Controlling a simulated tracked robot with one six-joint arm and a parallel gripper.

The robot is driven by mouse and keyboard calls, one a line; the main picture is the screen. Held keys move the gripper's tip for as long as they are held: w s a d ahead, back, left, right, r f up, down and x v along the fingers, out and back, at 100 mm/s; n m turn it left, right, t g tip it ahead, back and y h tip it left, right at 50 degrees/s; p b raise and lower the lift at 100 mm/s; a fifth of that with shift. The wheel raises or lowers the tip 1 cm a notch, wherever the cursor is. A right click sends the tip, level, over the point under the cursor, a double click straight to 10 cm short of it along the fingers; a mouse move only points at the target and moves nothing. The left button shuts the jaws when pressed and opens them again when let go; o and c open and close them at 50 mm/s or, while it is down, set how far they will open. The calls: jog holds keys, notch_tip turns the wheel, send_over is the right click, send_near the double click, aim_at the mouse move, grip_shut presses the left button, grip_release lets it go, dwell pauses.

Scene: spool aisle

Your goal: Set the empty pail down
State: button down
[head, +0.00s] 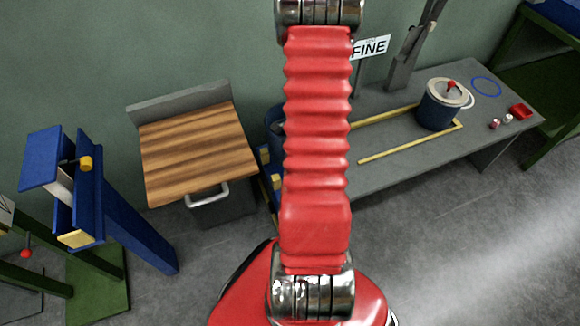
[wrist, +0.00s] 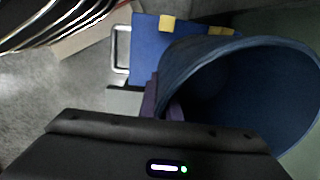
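The blue pail (wrist: 235,85) fills the right of the wrist view, its open mouth toward the camera; its inside looks empty. My gripper (wrist: 164,104) shows purple finger parts at the pail's near left rim and appears shut on its wall, though the contact is partly hidden. In the head view the pail (head: 274,122) shows only as a blue sliver left of my red arm, which hides the rest and the gripper. Below or behind it is a blue platform with yellow patches (wrist: 143,50); I cannot tell whether the pail touches it.
Right of my arm, a grey bench (head: 400,165) bears yellow strips (head: 395,148), a lidded blue pot (head: 438,108), a blue ring (head: 487,87) and a red tray (head: 521,111). A wood-topped cabinet (head: 195,150) and a blue stand (head: 125,220) are at left. Bare bench shows between the strips.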

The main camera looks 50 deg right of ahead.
jog(key=shift+s+d+f, duration=0.1)
jog(key=shift+s+f, duration=0.05)
jog(key=shift+f, duration=2.75)
jog(key=shift+f, duration=2.1)
jog(key=c, duration=2)
grip_release()
jog(key=shift+f, duration=0.1)
notch_tip(320, 180, up, 12)
jog(key=shift+s+a, duration=0.2)
jog(key=shift+s, duration=0.05)
